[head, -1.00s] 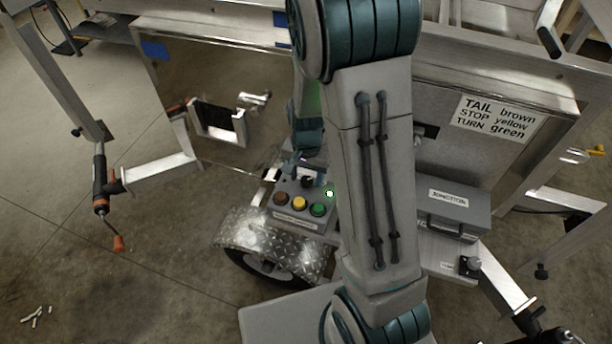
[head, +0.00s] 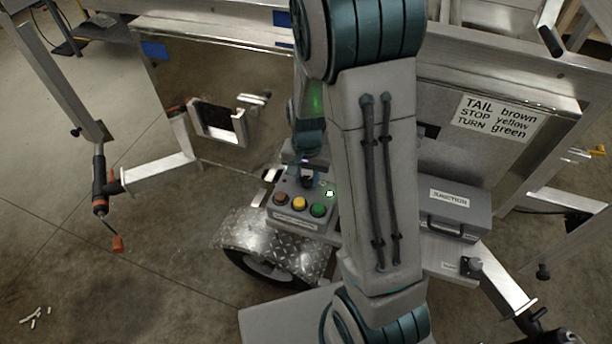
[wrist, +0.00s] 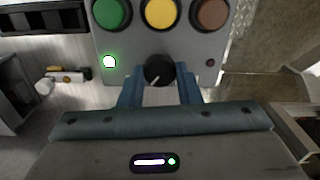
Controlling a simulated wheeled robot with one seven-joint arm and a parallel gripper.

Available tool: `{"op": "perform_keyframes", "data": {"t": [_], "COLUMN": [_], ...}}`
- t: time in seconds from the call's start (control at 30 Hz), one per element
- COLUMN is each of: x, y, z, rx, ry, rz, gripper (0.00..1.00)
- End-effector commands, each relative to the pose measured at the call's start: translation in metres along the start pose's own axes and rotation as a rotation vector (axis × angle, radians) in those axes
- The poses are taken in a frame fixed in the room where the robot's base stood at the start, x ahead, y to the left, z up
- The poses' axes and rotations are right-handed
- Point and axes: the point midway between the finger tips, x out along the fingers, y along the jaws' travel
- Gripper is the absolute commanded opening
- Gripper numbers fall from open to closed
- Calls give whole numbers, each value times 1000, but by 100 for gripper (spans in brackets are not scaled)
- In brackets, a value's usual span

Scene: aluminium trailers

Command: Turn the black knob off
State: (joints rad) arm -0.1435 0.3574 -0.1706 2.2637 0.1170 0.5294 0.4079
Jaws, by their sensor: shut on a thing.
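The black knob (wrist: 159,71) sits on the grey control box (wrist: 121,50), below its row of buttons in the wrist view. It has a pale pointer line slanting to the lower left. My gripper (wrist: 159,90) is shut with its blue fingers on the knob's two sides. A lamp (wrist: 109,62) beside the knob glows green; a small dark red one (wrist: 211,62) on the other side looks unlit. In the head view the box (head: 296,215) stands behind the wheel guard, and my gripper (head: 307,174) reaches down over it, mostly hiding the knob.
Green (wrist: 110,12), yellow (wrist: 160,12) and brown (wrist: 208,13) buttons lie close to the knob. A grey junction box (head: 455,205) stands to the right. A diamond-plate wheel guard (head: 270,245) lies in front. Open floor is at the left.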

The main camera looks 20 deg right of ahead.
Motion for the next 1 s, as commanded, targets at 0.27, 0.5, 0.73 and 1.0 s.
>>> {"op": "perform_keyframes", "data": {"t": [0.27, 0.5, 0.73, 1.0], "x": [1, 1, 0, -1], "y": [-1, -1, -1, -1], "z": [-2, -1, -2, -2], "rx": [-223, -453, -672, -928], "ry": [4, 4, 6, 7], "rz": [-3, -2, -2, -1], "gripper": [8, 8, 8, 8]}}
